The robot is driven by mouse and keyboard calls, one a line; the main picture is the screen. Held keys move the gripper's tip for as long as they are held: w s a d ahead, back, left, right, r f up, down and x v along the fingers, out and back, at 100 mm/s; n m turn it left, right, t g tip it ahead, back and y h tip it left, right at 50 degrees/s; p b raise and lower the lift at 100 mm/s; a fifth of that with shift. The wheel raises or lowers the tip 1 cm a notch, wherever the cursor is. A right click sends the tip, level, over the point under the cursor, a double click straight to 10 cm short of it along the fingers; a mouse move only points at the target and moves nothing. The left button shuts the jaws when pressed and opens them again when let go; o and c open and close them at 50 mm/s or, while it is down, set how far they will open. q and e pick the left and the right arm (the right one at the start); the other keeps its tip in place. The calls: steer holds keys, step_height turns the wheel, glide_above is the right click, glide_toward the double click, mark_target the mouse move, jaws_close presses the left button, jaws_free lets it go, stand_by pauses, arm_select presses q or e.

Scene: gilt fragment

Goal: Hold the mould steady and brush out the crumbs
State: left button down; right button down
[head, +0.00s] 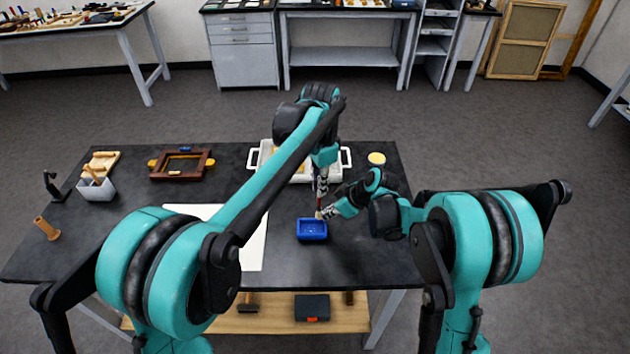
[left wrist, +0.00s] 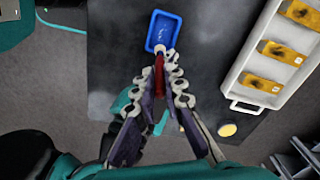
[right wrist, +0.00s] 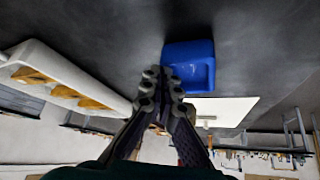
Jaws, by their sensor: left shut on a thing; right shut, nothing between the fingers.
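The blue mould (head: 312,237) sits upright on the dark table, right of a white sheet; it also shows in the left wrist view (left wrist: 153,40) and the right wrist view (right wrist: 190,52). Small pale marks show in its hollow. My left gripper (head: 321,184) is shut on a brush with a red handle (left wrist: 159,76). The brush points down towards the mould's far right corner; I cannot tell whether its tip touches. My right gripper (right wrist: 160,74) is shut and empty at the mould's edge, close beside the brush tip; contact with the mould is unclear.
A white tray (head: 253,156) with yellow pieces stands behind the mould. A yellow disc (head: 376,158) lies at the back right. The white sheet (head: 256,245) lies left of the mould. A brown frame (head: 205,165) and a grey tool holder (head: 96,190) are farther left. The front right table is clear.

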mark_target(320, 210)
arm_select(q)
step_height(320, 210, down, 6)
steer(key=shift+f, duration=0.2)
steer(key=shift+d, duration=0.1)
steer(key=shift+r, duration=4.15)
